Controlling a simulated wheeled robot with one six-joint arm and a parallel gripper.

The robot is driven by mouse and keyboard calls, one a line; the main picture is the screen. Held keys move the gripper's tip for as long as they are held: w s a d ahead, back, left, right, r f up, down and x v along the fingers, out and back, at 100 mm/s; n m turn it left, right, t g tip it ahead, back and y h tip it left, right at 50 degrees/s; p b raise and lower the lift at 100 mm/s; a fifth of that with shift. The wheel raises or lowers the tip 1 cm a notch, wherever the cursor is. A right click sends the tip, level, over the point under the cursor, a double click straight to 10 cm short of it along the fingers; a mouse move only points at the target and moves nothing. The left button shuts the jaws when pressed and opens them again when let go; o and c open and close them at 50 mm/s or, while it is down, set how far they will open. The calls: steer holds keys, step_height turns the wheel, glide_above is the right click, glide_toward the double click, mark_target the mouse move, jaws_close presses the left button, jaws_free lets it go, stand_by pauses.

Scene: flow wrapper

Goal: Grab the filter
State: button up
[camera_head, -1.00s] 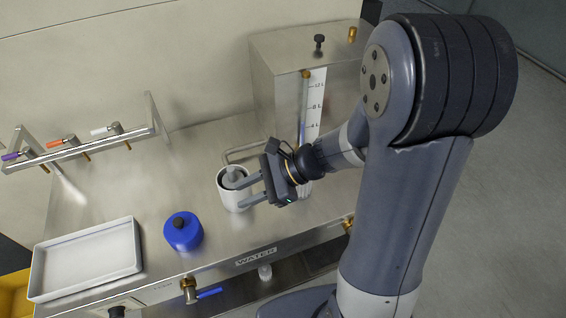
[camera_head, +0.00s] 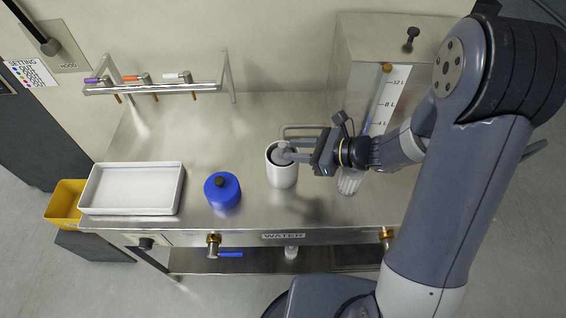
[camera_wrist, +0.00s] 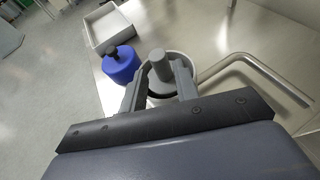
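A white cylindrical cup (camera_head: 282,176) stands on the steel bench, with a grey round-topped piece (camera_head: 281,153) upright in its mouth. I take this grey piece to be the filter, but no label shows. In the wrist view the grey piece (camera_wrist: 160,66) rises above the white rim (camera_wrist: 190,62). My gripper (camera_head: 293,152) reaches in from the right at the cup's mouth. Its fingers are spread, and in the wrist view my gripper (camera_wrist: 158,80) has one finger on each side of the grey piece. A gap shows on the left; contact on the right is unclear.
A blue container (camera_head: 223,191) with a black knob stands left of the cup. A white tray (camera_head: 131,211) lies farther left. A bent metal pipe (camera_head: 299,126) and a steel tank (camera_head: 352,95) are behind. A clear ribbed item (camera_head: 350,182) stands under my wrist.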

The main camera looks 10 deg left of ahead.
mark_target(283, 149)
steer(key=x, duration=0.4)
steer(key=shift+w+a+p, duration=0.1)
steer(key=shift+a+p, duration=0.1)
steer(key=shift+p, duration=0.15)
jaws_close()
